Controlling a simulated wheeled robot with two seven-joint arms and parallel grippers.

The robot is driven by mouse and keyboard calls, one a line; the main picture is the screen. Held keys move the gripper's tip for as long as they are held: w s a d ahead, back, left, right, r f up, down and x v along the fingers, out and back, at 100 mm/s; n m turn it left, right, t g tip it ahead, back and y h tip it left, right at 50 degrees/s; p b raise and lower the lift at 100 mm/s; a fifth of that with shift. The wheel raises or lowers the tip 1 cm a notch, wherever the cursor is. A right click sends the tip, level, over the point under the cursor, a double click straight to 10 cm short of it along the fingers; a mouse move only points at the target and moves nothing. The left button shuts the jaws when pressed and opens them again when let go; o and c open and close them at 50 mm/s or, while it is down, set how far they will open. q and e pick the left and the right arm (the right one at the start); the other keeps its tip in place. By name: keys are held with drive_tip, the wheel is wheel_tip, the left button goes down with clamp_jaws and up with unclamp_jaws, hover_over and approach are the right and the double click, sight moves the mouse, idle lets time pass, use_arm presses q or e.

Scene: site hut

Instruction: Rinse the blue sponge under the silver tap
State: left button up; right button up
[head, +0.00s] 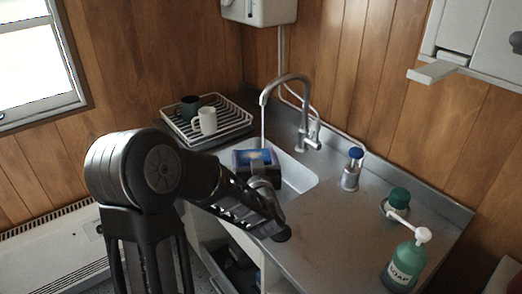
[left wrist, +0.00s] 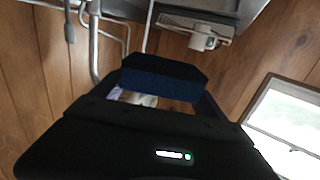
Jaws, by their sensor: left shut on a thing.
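The silver tap (head: 290,100) arches over the sink (head: 299,176), and a thin stream of water falls from its spout. The blue sponge (head: 242,159) is under the spout, above the basin, and the stream comes down at it. My left gripper (head: 258,170) is shut on the sponge; its fingers and wrist hide part of it. In the left wrist view the dark blue sponge (left wrist: 160,82) spans the fingers, with the tap (left wrist: 94,45) at its upper left. My right gripper is in neither view.
A dish rack (head: 237,130) with a white mug (head: 207,121) and a dark mug (head: 190,105) stands left of the sink. At right are a blue-topped dispenser (head: 351,170), a green-capped item (head: 398,198) and a green soap bottle (head: 405,265). The front counter (head: 325,235) is mostly clear.

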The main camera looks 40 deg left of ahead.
use_arm(q)
drive_tip(key=shift+s, duration=0.1)
drive_tip(key=w+a+f+b, duration=0.1)
drive_tip(key=w+a, duration=0.2)
drive_tip(key=w, duration=0.3)
drive_tip(key=w+a+f+b, duration=0.1)
drive_tip(key=w+a, duration=0.1)
drive_tip(key=w, duration=0.4)
drive_tip(key=shift+w+a+f, duration=0.4)
idle(0.3)
drive_tip(key=shift+d, duration=0.1)
idle(0.5)
drive_tip(key=shift+w+d, duration=0.25)
drive_tip(key=shift+d, duration=0.2)
drive_tip(key=shift+s+a, duration=0.1)
drive_tip(key=shift+a, duration=0.1)
idle(0.3)
